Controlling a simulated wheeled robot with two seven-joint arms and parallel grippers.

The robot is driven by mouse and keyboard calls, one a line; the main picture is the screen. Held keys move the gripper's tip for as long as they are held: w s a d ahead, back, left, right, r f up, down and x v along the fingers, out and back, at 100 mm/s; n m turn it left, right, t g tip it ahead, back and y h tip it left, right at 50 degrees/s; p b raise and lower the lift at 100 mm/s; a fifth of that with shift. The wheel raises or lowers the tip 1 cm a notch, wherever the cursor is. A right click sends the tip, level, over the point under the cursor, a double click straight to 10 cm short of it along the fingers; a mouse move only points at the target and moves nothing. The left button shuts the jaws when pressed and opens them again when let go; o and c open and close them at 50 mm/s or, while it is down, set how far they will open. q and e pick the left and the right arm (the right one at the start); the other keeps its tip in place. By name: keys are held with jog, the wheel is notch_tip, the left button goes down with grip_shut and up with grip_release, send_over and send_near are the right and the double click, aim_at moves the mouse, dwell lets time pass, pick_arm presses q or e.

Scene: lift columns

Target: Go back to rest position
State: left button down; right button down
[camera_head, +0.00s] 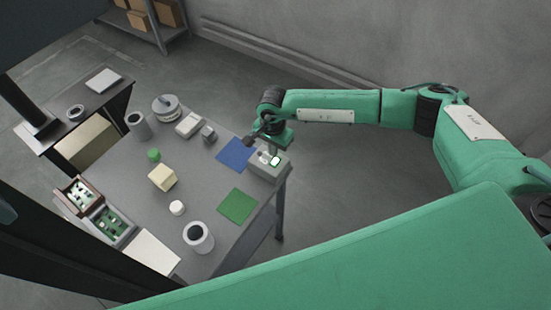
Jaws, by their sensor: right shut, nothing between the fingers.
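My right arm reaches in from the right, and my right gripper (251,139) hangs over the far right corner of the grey table (205,178). It is shut with nothing in it. It is close to a grey box (270,166) with a small white and green top. I cannot tell whether it touches the box. My left gripper is not in view.
The table holds a blue mat (236,155), a green mat (237,206), a yellow block (162,177), a green cylinder (154,155), a white cylinder (177,208) and a grey cup (198,237). A parts tray (112,223) stands at the left. Open floor lies right of the table.

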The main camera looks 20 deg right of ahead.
notch_tip(320, 180, up, 2)
dwell(0.6)
